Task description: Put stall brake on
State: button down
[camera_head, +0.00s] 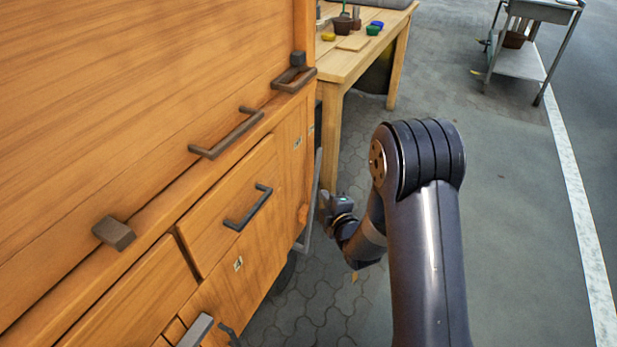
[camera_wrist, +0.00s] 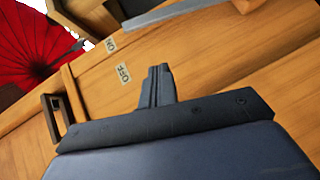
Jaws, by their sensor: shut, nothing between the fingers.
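The wooden stall (camera_head: 130,50) fills the left of the head view. Small label plates sit on its panel, one of them (camera_head: 297,141) near the far end. In the wrist view an ON label (camera_wrist: 110,45) and an OFF label (camera_wrist: 123,73) show on the wood. A long grey bar (camera_head: 317,180) stands along the stall's far corner; a grey bar (camera_wrist: 165,12) also crosses the top of the wrist view. I cannot tell which part is the brake lever. My gripper (camera_wrist: 158,72) is shut and empty, in front of the wood; in the head view my gripper (camera_head: 325,205) is beside the grey bar.
Dark handles (camera_head: 248,208) and a block (camera_head: 114,233) stick out from the stall. A wooden table (camera_head: 350,65) with small bowls stands behind it. A metal cart (camera_head: 520,62) is at the back right. Paved ground on the right is free. A red canopy (camera_wrist: 35,40) shows in the wrist view.

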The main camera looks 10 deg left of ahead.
jog(key=w, duration=0.1)
jog(key=b, duration=0.2)
send_near(319, 167)
jog(key=w+a, duration=0.2)
jog(key=a, duration=0.1)
jog(key=w+a, duration=0.1)
jog(key=shift+a+f, duration=0.3)
jog(key=shift+f, duration=0.05)
jog(key=shift+w+d+f, duration=0.1)
jog(key=shift+w+d, duration=0.15)
jog(key=shift+w, duration=0.55)
jog(key=shift+w+f+b, duration=0.1)
jog(key=shift+b, duration=0.25)
jog(key=shift+w+d+f+b, duration=0.1)
jog(key=shift+w+d+b, duration=0.2)
jog(key=shift+w+b, duration=0.55)
